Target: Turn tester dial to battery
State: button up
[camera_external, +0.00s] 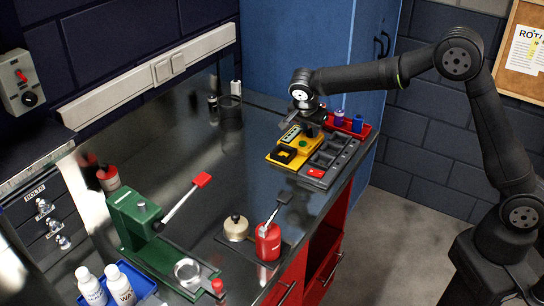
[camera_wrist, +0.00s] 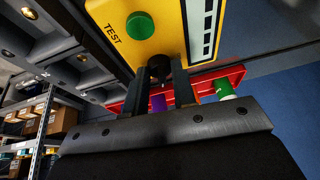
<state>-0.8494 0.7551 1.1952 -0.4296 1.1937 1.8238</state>
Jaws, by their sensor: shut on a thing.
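The yellow tester (camera_external: 297,157) lies at the far right end of the bench. In the wrist view the tester (camera_wrist: 166,36) shows a green button (camera_wrist: 140,25), the word TEST and a striped scale (camera_wrist: 204,28). Its dark dial (camera_wrist: 158,67) sits between my fingertips at the tester's edge. My gripper (camera_wrist: 159,72) is shut on the dial, one finger on each side. In the external view my gripper (camera_external: 311,121) is over the tester's far side and hides the dial. The dial's pointer and position marks cannot be made out.
A grey compartment tray (camera_external: 330,159) adjoins the tester on the right. Behind it is a red tray (camera_external: 364,129) with purple and blue cylinders. A green press (camera_external: 136,219), a red can (camera_external: 268,242) and white bottles (camera_external: 120,286) stand nearer. The bench middle is clear.

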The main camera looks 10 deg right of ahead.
jog(key=shift+w+a+m+g+h, duration=0.15)
jog(key=shift+m+g+h, duration=0.25)
jog(key=shift+m, duration=1.2)
jog(key=o, duration=0.7)
jog(key=v, duration=1.7)
jog(key=shift+a+r, duration=0.2)
